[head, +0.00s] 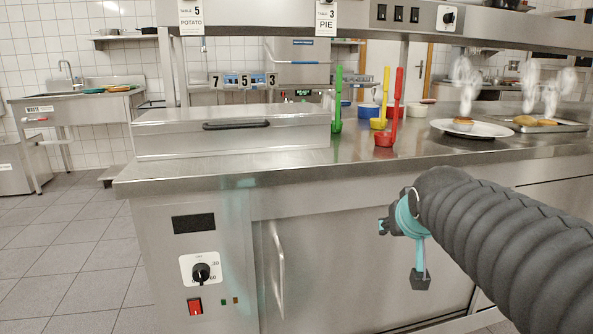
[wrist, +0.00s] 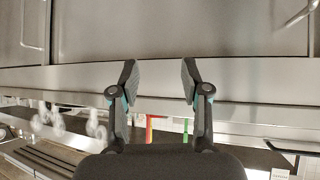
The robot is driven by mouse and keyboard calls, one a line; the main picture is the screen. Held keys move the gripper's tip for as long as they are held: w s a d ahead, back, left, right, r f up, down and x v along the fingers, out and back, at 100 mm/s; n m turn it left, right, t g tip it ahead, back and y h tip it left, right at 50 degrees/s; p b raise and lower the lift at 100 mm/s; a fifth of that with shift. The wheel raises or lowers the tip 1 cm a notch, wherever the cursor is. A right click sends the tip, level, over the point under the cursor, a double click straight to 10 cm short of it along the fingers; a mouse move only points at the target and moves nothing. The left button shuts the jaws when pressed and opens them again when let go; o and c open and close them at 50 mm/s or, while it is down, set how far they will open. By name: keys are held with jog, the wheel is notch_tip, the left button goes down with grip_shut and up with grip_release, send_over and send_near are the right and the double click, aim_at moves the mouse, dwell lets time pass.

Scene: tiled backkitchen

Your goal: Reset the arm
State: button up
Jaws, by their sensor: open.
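My gripper (wrist: 159,78) is open and empty in the wrist view, its two dark fingers apart with bare steel counter front between and beyond them. In the head view my arm comes in from the right, in front of the steel counter (head: 225,172). No object is held.
A plate (head: 440,127) with food and a tray (head: 570,127) steam at the right. Floor (head: 70,245) is clear at the left.

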jog(key=s+a+f+g, duration=0.1)
jog(key=s+f+g, duration=0.1)
jog(key=s+f, duration=0.4)
jog(key=s+a+f+g+y, duration=0.1)
jog(key=s+f, duration=0.6)
jog(key=s, duration=0.7)
jog(key=shift+s+a+f+n+g, duration=0.15)
jog(key=shift+a+n+g, duration=0.15)
jog(key=shift+a+g, duration=0.5)
